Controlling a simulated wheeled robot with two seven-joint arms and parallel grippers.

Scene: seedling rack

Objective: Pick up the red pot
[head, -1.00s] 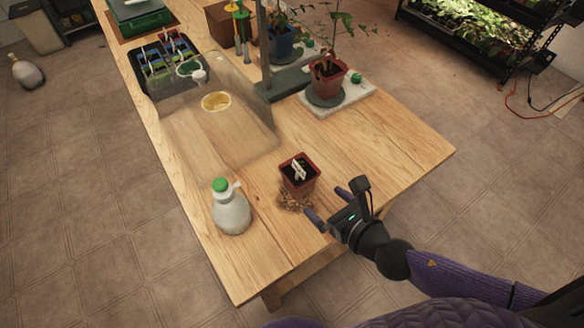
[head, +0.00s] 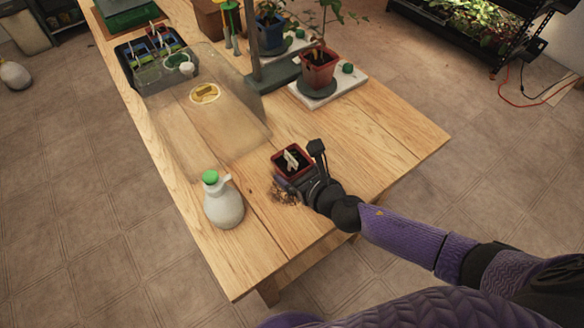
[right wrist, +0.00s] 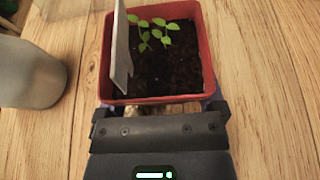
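The red pot (head: 277,166) is square, with dark soil, a small seedling and a white label, and stands upright near the table's front end. It fills the top of the right wrist view (right wrist: 211,60). My right gripper (head: 293,185) is low at the pot's near side. In the right wrist view, its fingers (right wrist: 160,104) are spread wide, one at each side of the pot; the rim hides most of their tips. I see no clear grip on the pot. My left gripper is not in view.
A white bottle with a green cap (head: 223,205) stands left of the pot. A clear panel (head: 190,130) lies behind it. A larger potted plant (head: 319,70) stands on a white slab (head: 340,92) at the back. The table's right side is clear.

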